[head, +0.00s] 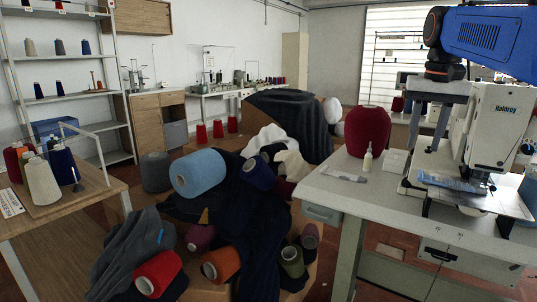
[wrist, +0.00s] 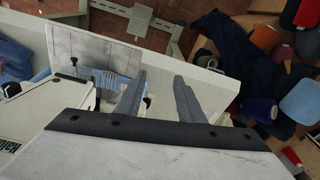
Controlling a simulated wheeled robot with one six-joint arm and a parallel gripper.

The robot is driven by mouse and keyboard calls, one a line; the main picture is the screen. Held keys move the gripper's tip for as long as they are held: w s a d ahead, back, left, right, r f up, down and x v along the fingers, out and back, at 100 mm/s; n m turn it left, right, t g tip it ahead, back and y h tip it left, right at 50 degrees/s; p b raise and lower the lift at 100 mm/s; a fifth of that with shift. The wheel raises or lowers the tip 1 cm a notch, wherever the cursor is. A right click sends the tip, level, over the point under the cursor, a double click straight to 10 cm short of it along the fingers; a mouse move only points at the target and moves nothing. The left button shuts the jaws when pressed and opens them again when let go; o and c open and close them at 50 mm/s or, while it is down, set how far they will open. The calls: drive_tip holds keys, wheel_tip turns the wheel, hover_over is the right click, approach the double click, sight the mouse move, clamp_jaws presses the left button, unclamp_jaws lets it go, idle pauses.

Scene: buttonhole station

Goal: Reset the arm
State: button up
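My gripper (head: 423,146) hangs at the right of the head view, fingers pointing down, beside the white sewing machine (head: 492,125). In the wrist view my gripper (wrist: 160,78) has its two dark fingers apart with nothing between them. A light blue piece (head: 452,182) lies on the machine's plate; it also shows in the wrist view (wrist: 120,87), partly behind a finger. How far the fingers are above the table is hard to tell.
The machine stands on a pale table (head: 365,192) with a dark red cone (head: 368,131), a small bottle (head: 368,159) and a white block (head: 394,161). Cloth and several yarn cones (head: 198,172) are piled to the left. A wooden table (head: 85,205) holds more cones.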

drive_tip(key=s+a+f+n+t, duration=0.1)
drive_tip(key=s+a+f, duration=0.2)
drive_tip(key=s+f, duration=0.5)
drive_tip(key=s+a+f+n+t, duration=0.1)
drive_tip(key=s+a+f, duration=0.3)
drive_tip(key=s+f, duration=0.4)
drive_tip(key=s+a+f+n+t, duration=0.1)
drive_tip(key=s+a+f+n, duration=0.1)
drive_tip(key=s+f, duration=0.6)
wheel_tip(320, 180, down, 5)
drive_tip(key=shift+s+a+f+n, duration=0.25)
drive_tip(key=shift+a+n, duration=0.15)
drive_tip(key=shift+a, duration=0.25)
drive_tip(key=shift+r, duration=0.1)
drive_tip(key=shift+c, duration=0.5)
